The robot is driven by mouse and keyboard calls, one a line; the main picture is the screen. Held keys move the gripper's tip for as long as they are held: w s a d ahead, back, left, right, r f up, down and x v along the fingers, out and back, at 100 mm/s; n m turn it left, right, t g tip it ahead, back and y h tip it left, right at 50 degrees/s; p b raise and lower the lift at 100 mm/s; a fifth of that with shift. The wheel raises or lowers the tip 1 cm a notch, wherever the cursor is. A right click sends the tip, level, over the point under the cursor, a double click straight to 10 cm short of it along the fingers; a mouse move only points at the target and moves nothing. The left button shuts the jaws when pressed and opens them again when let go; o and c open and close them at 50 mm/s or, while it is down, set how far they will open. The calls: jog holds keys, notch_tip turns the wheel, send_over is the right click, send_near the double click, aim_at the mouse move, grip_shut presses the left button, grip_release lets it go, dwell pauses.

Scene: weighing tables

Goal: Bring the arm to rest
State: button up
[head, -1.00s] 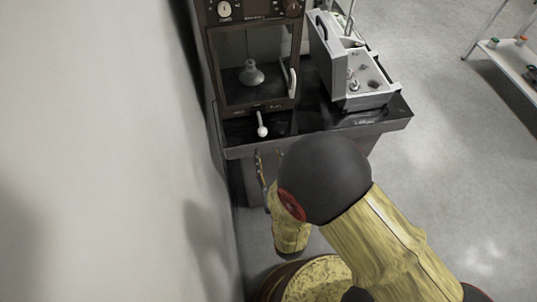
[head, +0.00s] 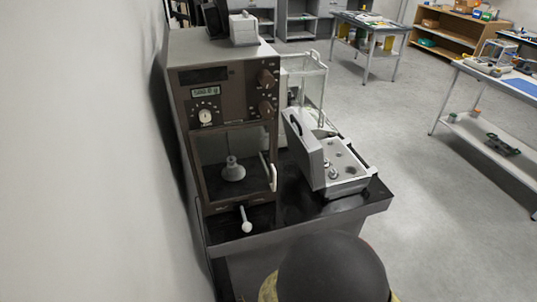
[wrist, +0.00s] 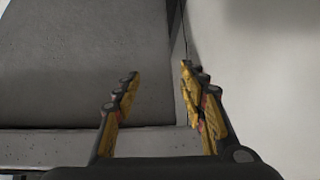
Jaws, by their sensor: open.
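My gripper (wrist: 160,85) shows in the wrist view with its two yellow and black fingers spread apart and nothing between them. Beyond the fingers are a grey surface and a pale wall. In the head view only a dark rounded joint of my arm (head: 333,268) and a bit of yellow show at the bottom edge, in front of the black-topped table (head: 310,212). The gripper itself is out of the head view.
A brown balance (head: 187,120) with a lit display stands on the table, a white-knobbed lever (head: 246,226) at its front. Right of it is an open grey weight box (head: 345,178). A pale wall (head: 90,150) runs close on the left. Open floor (head: 440,215) lies to the right.

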jog(key=s+d+r+m+h+p, duration=0.1)
jog(key=s+d+r, duration=0.1)
jog(key=d+r, duration=0.6)
jog(key=s+d+r+m+g+h+p, duration=0.1)
jog(key=d+r, duration=0.6)
jog(key=r, duration=1.3)
jog(key=s+d+r+m+g+h+p, duration=0.1)
jog(key=s+d+r+m, duration=0.1)
jog(key=d+r, duration=0.6)
jog(key=shift+s+d+r+m, duration=0.35)
jog(key=shift+s+r, duration=0.5)
jog(key=shift+r, duration=2.2)
